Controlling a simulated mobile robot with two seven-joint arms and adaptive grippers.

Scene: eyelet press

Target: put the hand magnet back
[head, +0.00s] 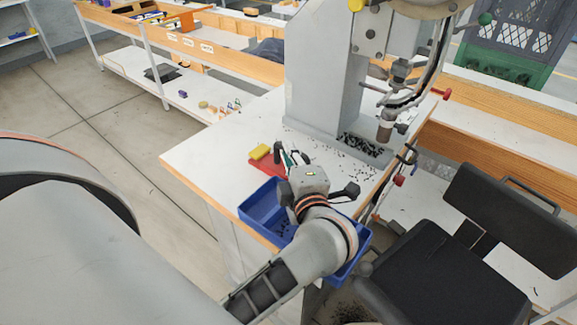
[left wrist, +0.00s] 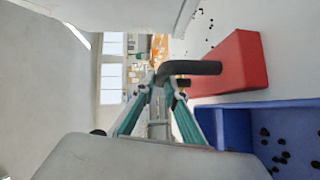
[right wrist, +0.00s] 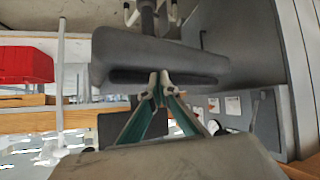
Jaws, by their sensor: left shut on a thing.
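The hand magnet is a red block with a black bar handle. In the left wrist view its red body (left wrist: 232,65) is at the right and the handle (left wrist: 195,67) reaches between my fingertips. My left gripper (left wrist: 162,84) is shut on that handle. In the head view the red body (head: 262,166) shows at the table's front left, beside my left gripper (head: 287,156), which partly hides it. I cannot tell whether the magnet touches the table. My right gripper (right wrist: 159,82) is shut with nothing seen between its fingertips, in front of a dark chair.
A blue bin (head: 262,207) with black bits inside is under my left wrist at the table edge. A black chair (head: 440,255) is at the right.

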